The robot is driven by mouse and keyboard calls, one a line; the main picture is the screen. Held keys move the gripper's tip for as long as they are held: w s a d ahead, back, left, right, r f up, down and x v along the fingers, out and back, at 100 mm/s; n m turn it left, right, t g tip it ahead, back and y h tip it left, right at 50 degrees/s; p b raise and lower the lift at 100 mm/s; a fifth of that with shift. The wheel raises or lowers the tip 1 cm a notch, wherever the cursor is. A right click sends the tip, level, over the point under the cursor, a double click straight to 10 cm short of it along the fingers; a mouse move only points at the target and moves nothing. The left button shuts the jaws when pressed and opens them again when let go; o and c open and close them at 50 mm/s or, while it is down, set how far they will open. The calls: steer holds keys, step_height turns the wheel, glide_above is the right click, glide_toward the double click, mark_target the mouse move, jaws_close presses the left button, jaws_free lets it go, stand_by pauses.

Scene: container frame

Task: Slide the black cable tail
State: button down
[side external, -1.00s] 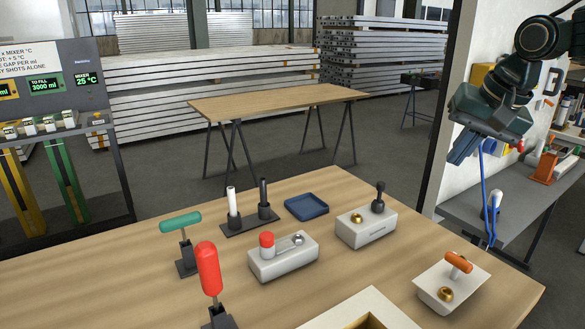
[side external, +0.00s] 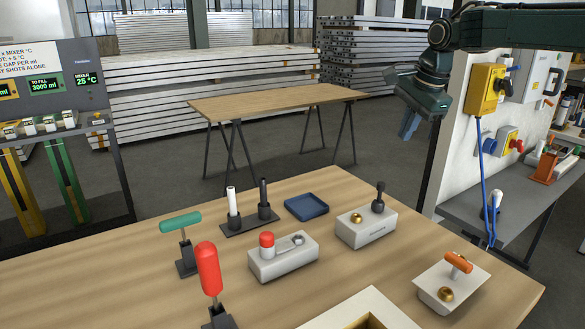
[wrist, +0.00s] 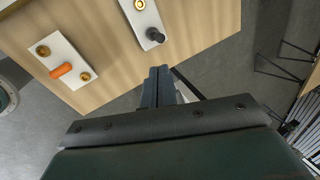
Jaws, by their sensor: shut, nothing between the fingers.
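I cannot pick out a black cable tail for certain. A short black piece with a knobbed end (side external: 378,197) stands on a pale block (side external: 366,230) beside a brass fitting (side external: 357,218). In the wrist view the same black piece (wrist: 154,35) shows at the top. My gripper (side external: 407,134) hangs above and behind the table, its fingers pointing down. Its fingers (wrist: 160,72) are together and empty in the wrist view. They look clear of the black piece.
A pale block with an orange handle (side external: 458,262) sits at the right of the table. A block with a red cap (side external: 267,240), a blue tray (side external: 306,207) and a green T-handle (side external: 180,222) stand further left. A blue cable (side external: 482,185) hangs from a yellow box (side external: 484,90).

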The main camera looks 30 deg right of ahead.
steer(key=shift+f, duration=0.1)
glide_above(383, 204)
step_height(383, 204, down, 13)
steer(key=shift+w+f, duration=0.1)
steer(key=shift+w, duration=0.05)
stand_by(0.4)
steer(key=shift+f, duration=1.8)
steer(key=v, duration=1.4)
steer(key=shift+r, duration=0.45)
